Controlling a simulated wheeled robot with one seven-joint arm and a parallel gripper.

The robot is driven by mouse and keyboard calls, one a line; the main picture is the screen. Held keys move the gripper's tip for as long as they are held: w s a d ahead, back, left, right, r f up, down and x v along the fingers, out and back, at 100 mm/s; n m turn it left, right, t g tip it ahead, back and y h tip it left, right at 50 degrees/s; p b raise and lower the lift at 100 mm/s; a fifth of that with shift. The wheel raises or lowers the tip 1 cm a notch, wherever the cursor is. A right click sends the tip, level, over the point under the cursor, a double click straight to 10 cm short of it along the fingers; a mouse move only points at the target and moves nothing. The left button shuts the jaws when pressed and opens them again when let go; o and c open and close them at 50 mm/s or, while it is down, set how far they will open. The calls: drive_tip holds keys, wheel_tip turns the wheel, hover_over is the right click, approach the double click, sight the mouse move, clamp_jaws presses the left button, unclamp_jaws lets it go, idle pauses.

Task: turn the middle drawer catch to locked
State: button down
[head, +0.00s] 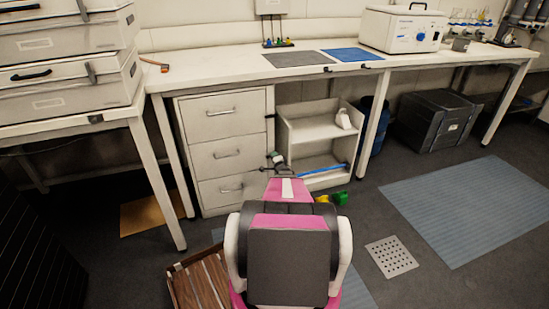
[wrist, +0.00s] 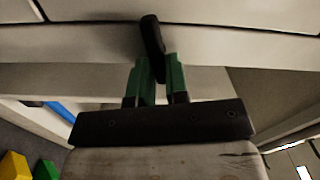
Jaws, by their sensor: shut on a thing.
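The white drawer cabinet (head: 270,105) stands under the bench, with its middle drawer (head: 205,158) closed. In the wrist view, a dark lever-shaped catch (wrist: 151,32) stands out from a pale face, slightly tilted. My gripper (wrist: 158,72) has green fingers, and they are shut on the lower end of this catch. In the head view, my gripper (head: 274,158) is at the right edge of the cabinet, about level with the middle drawer. My arm and the small size there hide the catch's exact angle.
An open white shelf unit (head: 312,130) stands right of the cabinet, with a blue rod (head: 325,171) low in it. Green (head: 341,198) and yellow (head: 322,199) objects are near its foot. A wooden crate (head: 180,268) lies at the lower left.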

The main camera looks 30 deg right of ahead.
drive_tip(key=shift+f+m, duration=0.2)
drive_tip(key=shift+m, duration=1)
drive_tip(key=c, duration=1.1)
unclamp_jaws()
drive_tip(key=shift+s, duration=0.1)
drive_tip(key=v, duration=1)
drive_tip(key=shift+s+a, duration=0.15)
drive_tip(key=shift+s, duration=0.15)
